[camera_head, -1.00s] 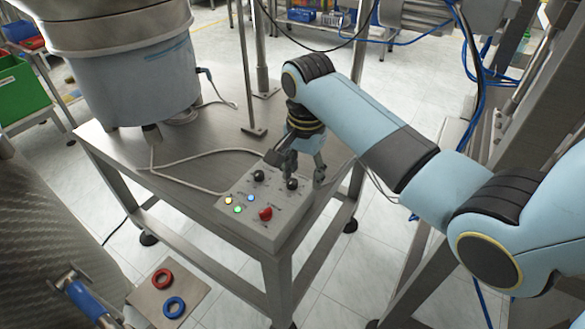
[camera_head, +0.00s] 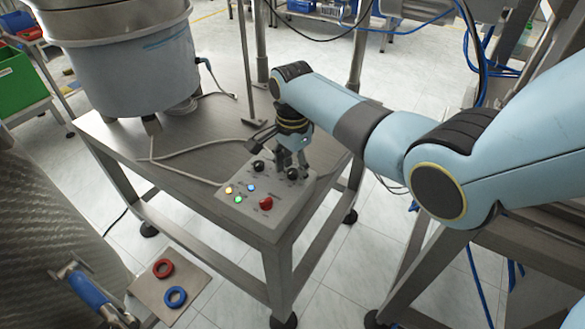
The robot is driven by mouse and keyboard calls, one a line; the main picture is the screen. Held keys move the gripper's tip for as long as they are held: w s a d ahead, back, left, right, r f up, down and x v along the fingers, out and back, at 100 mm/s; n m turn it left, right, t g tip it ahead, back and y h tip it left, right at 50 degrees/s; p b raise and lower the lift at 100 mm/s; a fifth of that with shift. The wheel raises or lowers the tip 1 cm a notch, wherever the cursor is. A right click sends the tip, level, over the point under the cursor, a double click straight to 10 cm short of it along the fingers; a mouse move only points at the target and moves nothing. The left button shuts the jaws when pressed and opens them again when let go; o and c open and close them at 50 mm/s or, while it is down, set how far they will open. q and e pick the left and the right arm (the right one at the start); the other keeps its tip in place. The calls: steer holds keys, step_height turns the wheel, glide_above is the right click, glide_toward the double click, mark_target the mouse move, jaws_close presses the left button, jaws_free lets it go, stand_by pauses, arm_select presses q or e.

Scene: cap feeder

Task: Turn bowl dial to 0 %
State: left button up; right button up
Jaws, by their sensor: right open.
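A grey control box (camera_head: 256,208) sits on the front corner of the steel table. It carries a left black dial (camera_head: 258,167), a right black dial (camera_head: 293,174), a red knob (camera_head: 266,204) and small lights. The labels and dial readings are too small to read, so I cannot tell which dial is the bowl dial. My right gripper (camera_head: 291,165) points down with its jaws open, right at the right black dial. Its fingers partly hide that dial; whether they touch it I cannot tell. My left gripper is not in view.
A large bowl feeder on a light-blue drum (camera_head: 135,75) stands on the table (camera_head: 195,140) behind and left of the box. A pale cable (camera_head: 198,152) lies between them. A plate with a red ring (camera_head: 163,268) and a blue ring (camera_head: 176,296) is at lower left.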

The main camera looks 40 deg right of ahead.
jaws_close()
stand_by(0.3)
